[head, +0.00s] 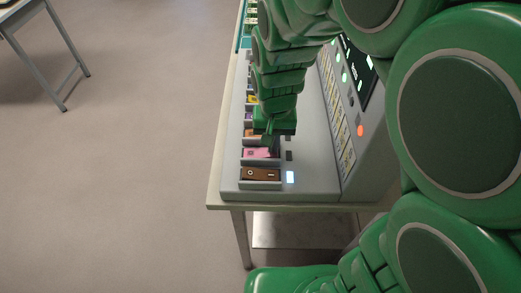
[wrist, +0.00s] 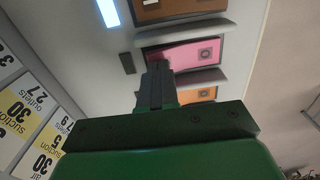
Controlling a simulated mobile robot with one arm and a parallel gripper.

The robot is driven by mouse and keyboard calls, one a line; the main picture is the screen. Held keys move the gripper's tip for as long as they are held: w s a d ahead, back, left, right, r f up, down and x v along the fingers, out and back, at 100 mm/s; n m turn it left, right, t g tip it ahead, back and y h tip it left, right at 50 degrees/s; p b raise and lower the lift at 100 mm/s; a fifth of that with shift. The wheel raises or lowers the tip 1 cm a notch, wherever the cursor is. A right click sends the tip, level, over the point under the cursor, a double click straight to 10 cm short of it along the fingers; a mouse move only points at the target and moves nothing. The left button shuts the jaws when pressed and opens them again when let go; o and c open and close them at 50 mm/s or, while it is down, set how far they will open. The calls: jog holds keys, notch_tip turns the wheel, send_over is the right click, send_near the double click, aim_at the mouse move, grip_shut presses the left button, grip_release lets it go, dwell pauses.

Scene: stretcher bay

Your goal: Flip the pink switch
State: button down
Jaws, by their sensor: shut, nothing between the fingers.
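The pink switch (head: 258,153) is a rocker in the row along the left side of a grey console (head: 308,178) in the head view. It lies between a brown switch (head: 261,174) and an orange one. In the wrist view the pink switch (wrist: 190,54) is near the top centre, with a small dark mark on its right end. My gripper (head: 270,147) is shut and empty, right above the pink switch's right end in the head view. In the wrist view the fingertips (wrist: 157,68) are near the switch's left end; I cannot tell whether they touch it.
The brown switch has a lit indicator (head: 290,177) beside it; the indicator by the pink switch (head: 289,155) is dark. An orange switch (wrist: 196,77) is partly behind my fingers. Grey ridges separate the switches. The console stands on a table (head: 214,191).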

jog(key=shift+f, duration=0.55)
notch_tip(320, 180, up, 8)
dwell(1.2)
dwell(1.1)
